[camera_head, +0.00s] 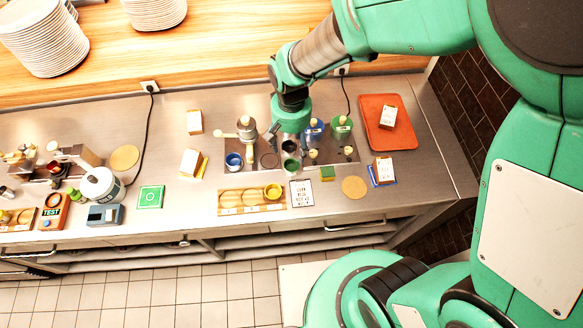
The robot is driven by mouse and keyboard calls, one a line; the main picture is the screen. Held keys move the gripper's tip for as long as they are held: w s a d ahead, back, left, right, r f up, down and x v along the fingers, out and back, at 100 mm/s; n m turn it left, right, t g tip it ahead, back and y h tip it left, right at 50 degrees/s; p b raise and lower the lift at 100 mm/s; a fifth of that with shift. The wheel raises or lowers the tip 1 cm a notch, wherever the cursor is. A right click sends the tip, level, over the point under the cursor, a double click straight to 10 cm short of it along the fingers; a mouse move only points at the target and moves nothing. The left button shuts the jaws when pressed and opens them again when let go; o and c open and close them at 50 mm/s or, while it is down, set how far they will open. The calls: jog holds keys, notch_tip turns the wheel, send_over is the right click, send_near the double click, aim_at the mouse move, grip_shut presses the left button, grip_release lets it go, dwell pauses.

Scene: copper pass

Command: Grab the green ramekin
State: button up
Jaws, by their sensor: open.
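The green ramekin (291,166) is a small, dark green round cup on the steel counter, seen from above. My gripper (280,142) hangs from the green arm just behind and above it. The dark fingers are open, and I see nothing held between them. The gripper appears apart from the ramekin, but the height gap is hard to judge from this view. A blue ramekin (234,161) stands to the left, and a yellow ramekin (273,191) sits in front, at the right end of a wooden tray (230,209).
A metal canister (246,128), a blue jug (313,130) and a green jug (341,127) stand close around the gripper. A white printed card (301,194) lies in front. An orange tray (376,112) is at right. Bare counter (215,185) shows at left.

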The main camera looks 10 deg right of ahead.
send_over(292, 169)
jog(key=shift+a+f+b, duration=0.15)
jog(key=shift+f+b, duration=0.2)
jog(key=shift+f, duration=2.6)
jog(key=shift+f+b, duration=0.55)
jog(key=shift+f, duration=2.1)
jog(key=c, duration=1.3)
